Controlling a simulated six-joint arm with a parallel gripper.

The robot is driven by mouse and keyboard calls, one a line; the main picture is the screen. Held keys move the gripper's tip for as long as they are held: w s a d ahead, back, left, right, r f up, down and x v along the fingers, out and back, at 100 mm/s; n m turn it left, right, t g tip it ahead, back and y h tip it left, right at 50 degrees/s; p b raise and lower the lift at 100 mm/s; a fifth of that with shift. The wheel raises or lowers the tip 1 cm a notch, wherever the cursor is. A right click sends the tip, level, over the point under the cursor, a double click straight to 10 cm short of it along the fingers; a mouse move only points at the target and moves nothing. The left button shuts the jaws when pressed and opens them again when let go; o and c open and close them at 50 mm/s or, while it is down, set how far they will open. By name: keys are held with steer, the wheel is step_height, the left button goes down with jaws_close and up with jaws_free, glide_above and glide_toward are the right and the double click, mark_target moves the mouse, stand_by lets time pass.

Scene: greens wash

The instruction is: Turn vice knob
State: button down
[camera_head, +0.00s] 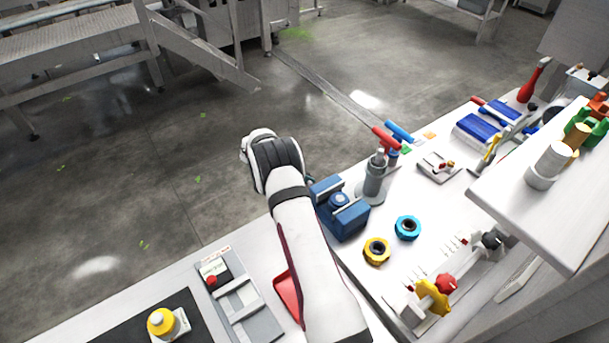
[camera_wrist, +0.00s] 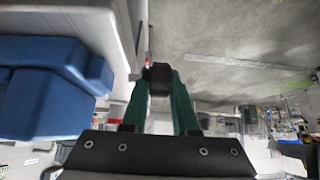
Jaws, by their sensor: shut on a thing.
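The blue vice (camera_head: 347,218) stands on the white bench, just right of my arm in the head view. It fills the left side of the wrist view (camera_wrist: 45,85). A small black knob (camera_wrist: 158,72) sits between the tips of my gripper's green fingers (camera_wrist: 161,88). My gripper is shut on this knob, with a finger on each side. In the head view my own white arm hides the gripper and the knob.
Right of the vice are a grey cylinder with a red handle (camera_head: 374,178), a yellow ring (camera_head: 376,251) and a blue ring (camera_head: 408,228). A red tray (camera_head: 287,295) is partly behind my arm. A raised white shelf (camera_head: 540,205) stands at right. Open floor lies beyond the bench.

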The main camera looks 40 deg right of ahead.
steer(key=shift+y, duration=1.6)
steer(key=c, duration=0.7)
jaws_free()
steer(key=v, duration=1.5)
steer(key=shift+d+r, duration=0.2)
steer(key=shift+r, duration=0.25)
